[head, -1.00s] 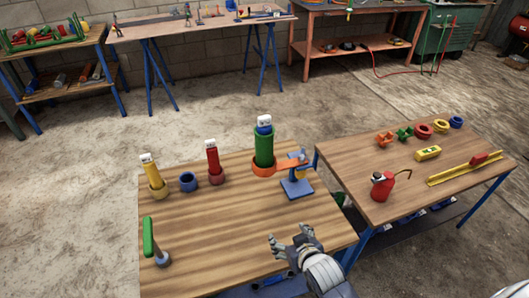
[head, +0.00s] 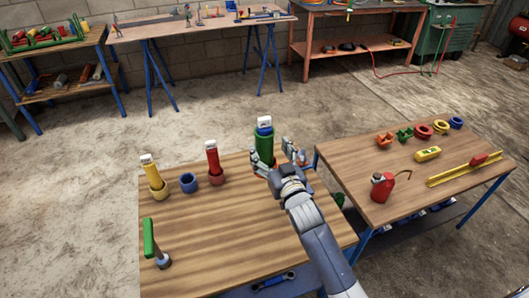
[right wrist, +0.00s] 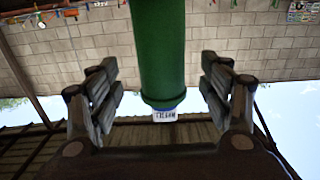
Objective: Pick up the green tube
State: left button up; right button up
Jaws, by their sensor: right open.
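The green tube (head: 264,146) stands upright near the back right of the near wooden table, with a blue and white labelled cap (head: 264,125) on top. My right gripper (head: 278,157) is open at the tube, its fingers spread. In the right wrist view the green tube (right wrist: 160,50) rises between the two open fingers, with a visible gap on each side. The tube's base and the orange ring around it are mostly hidden by my gripper in the head view. My left gripper is not in view.
A yellow tube (head: 154,176), a blue ring (head: 188,182) and a red tube (head: 213,160) stand to the left. A green-handled tool (head: 149,238) is at the front left. A second table holds a red oil can (head: 382,186). The near table's middle (head: 225,225) is clear.

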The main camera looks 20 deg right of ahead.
jog(key=w, duration=0.4)
jog(key=shift+w+a, duration=0.2)
jog(key=shift+w, duration=0.1)
jog(key=c, duration=1.4)
jog(key=shift+o, duration=0.2)
jog(key=shift+r, duration=0.15)
